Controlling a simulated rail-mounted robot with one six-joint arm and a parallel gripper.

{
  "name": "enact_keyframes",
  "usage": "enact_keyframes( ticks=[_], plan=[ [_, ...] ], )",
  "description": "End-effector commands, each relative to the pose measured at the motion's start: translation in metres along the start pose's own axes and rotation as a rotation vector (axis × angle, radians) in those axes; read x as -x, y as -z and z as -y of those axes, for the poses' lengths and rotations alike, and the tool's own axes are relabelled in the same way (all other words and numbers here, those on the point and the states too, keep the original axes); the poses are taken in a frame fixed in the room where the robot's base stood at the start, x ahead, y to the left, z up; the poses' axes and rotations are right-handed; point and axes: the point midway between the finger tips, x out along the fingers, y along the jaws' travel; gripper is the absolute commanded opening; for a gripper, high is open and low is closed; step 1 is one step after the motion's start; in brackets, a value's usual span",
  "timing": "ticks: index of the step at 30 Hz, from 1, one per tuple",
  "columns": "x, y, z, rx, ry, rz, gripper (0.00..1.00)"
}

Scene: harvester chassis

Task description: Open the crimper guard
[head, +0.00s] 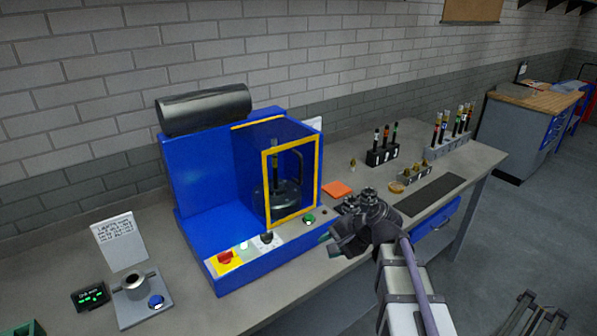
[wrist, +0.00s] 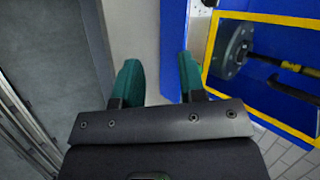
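The crimper (head: 200,190) is a blue machine with a dark cylinder on top, standing on the bench. Its guard (head: 266,190) is a yellow-framed panel on the front right, and looks shut. Behind the guard sits a dark round press part (head: 285,198) with an upright rod. In the wrist view the guard's yellow frame (wrist: 265,17) is at the right, with the press part visible through it. My gripper (head: 331,246) is in front of and to the right of the guard, apart from it. In the wrist view its teal fingers (wrist: 159,82) are spread with nothing between them.
On the crimper's front base are a red knob (head: 225,257), a black knob (head: 267,238) and a green button (head: 309,219). An orange pad (head: 337,189) and racks of small parts (head: 382,154) lie to the right. A scale with a cup (head: 135,286) stands at the left.

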Motion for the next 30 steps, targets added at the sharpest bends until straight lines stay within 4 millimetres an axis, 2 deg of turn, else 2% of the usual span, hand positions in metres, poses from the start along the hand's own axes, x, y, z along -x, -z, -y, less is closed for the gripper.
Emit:
enact_keyframes(
  ticks=[1,3,4,6,9,12,17,20,30],
  plan=[
    [0.002,0.025,0.035,-0.22,0.183,0.012,0.39],
    [0.017,0.051,0.084,-0.604,0.46,0.101,0.39],
    [0.026,0.06,0.101,-0.764,0.561,0.159,0.39],
    [0.043,0.074,0.128,-1.072,0.725,0.304,0.39],
    [0.056,0.082,0.138,-1.33,0.817,0.435,0.39],
    [0.057,0.083,0.138,-1.413,0.816,0.467,0.39],
    [0.053,0.084,0.142,-1.418,0.811,0.471,0.39],
    [0.043,0.087,0.153,-1.417,0.81,0.471,0.39],
    [-0.006,0.1,0.208,-1.414,0.809,0.47,0.39]
  ],
)
